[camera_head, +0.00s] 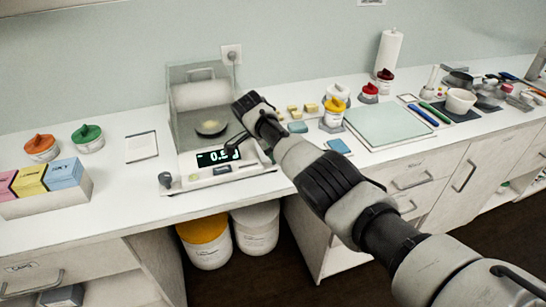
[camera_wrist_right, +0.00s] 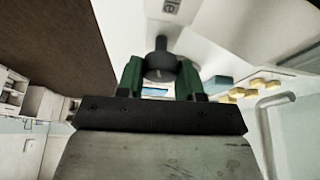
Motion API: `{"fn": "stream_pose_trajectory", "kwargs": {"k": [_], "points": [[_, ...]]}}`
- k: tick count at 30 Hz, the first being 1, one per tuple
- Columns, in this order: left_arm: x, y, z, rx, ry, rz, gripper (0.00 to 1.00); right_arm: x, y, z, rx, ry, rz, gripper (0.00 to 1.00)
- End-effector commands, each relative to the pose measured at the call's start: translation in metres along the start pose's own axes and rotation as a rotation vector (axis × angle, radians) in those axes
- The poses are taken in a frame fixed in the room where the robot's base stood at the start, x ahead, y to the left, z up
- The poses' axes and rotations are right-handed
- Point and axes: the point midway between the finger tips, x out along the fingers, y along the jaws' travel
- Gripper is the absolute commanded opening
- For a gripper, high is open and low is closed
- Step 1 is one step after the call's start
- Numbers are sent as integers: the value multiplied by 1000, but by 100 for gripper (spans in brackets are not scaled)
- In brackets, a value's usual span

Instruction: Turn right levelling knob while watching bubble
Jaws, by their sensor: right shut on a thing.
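The balance (camera_head: 246,166) stands on the white bench, with a clear draft shield around its pan (camera_head: 211,127). The left levelling knob (camera_head: 166,179) is at the front left corner. My right gripper (camera_wrist_right: 160,70) is shut on the dark right levelling knob (camera_wrist_right: 160,62), with a green finger on each side. My left gripper is not in view.
Small yellow blocks (camera_head: 311,107) and a blue block (camera_head: 297,127) lie right of the balance. A yellow-lidded jar (camera_head: 333,117) and a pale green mat (camera_head: 384,125) are farther right. A white card (camera_head: 141,147) and lidded jars (camera_head: 87,138) stand left.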

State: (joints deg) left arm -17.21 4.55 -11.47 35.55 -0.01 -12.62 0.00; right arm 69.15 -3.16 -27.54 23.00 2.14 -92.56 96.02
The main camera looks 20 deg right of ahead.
Motion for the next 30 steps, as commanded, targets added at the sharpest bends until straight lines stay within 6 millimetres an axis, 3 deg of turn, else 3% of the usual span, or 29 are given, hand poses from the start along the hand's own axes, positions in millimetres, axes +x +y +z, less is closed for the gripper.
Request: {"fn": "stream_pose_trajectory", "kwargs": {"k": [6, 22, 23, 27, 30], "points": [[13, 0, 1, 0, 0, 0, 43, 1, 0, 0, 60, 1, 24, 13], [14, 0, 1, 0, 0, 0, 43, -1, -1, -1, 79, 2, 31, 13], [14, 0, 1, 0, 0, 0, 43, -1, -1, -1, 79, 2, 30, 41], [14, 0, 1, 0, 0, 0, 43, -1, -1, -1, 79, 1, 31, 62], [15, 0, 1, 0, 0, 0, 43, -1, -1, -1, 79, 1, 31, 62]]}}
